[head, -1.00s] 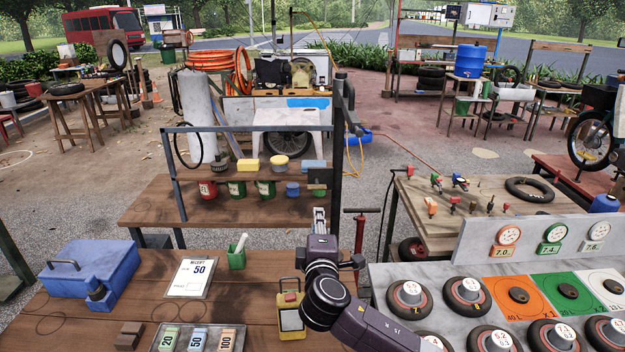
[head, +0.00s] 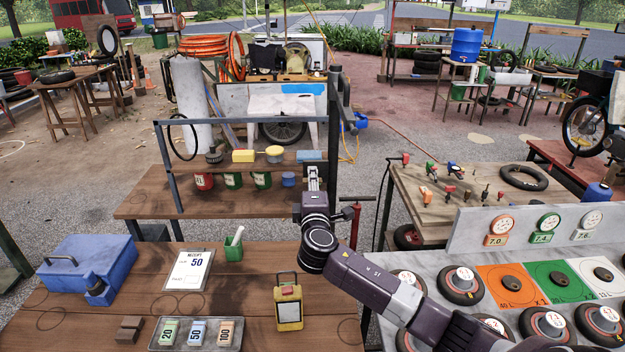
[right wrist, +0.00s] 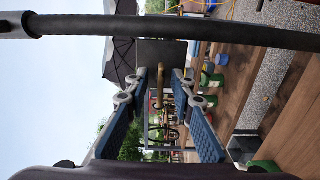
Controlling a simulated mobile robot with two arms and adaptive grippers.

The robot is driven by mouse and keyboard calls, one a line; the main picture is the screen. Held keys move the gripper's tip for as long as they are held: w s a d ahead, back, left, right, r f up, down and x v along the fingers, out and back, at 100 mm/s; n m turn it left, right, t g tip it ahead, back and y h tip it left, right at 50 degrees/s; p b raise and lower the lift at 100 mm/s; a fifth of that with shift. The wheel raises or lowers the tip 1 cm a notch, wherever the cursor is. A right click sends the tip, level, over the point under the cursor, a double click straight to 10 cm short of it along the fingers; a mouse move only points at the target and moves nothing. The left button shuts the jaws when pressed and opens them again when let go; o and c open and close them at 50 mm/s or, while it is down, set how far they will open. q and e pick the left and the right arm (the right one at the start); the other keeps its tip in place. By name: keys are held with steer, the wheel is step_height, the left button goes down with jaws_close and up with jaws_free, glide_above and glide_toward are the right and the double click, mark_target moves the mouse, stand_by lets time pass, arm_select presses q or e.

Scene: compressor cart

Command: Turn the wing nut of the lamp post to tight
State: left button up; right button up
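The dark lamp post (head: 334,150) stands upright behind the front bench in the head view. In the right wrist view it crosses the top as a long dark bar (right wrist: 230,32). A dark flat plate (right wrist: 162,54) sits beside it, with a thin brass-coloured piece (right wrist: 160,88), perhaps the wing nut, showing between my fingers. My right gripper (head: 313,172) is raised close to the post; in the wrist view its blue-padded fingers (right wrist: 161,80) are apart. I cannot tell whether they touch the brass piece. My left gripper is not in view.
The front bench carries a blue toolbox (head: 88,268), a receipt board (head: 189,270), a green cup (head: 233,251) and a yellow device (head: 289,308). A shelf rack (head: 240,122) with tins stands behind. Wheels lie on the grey stand (head: 440,338) at right.

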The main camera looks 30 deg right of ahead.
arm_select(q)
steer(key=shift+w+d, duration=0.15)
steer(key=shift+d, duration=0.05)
arm_select(e)
steer(key=shift+w+f, duration=0.1)
steer(key=c, duration=0.5)
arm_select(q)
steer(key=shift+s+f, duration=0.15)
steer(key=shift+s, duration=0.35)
arm_select(e)
steer(key=shift+f, duration=0.1)
jaws_close()
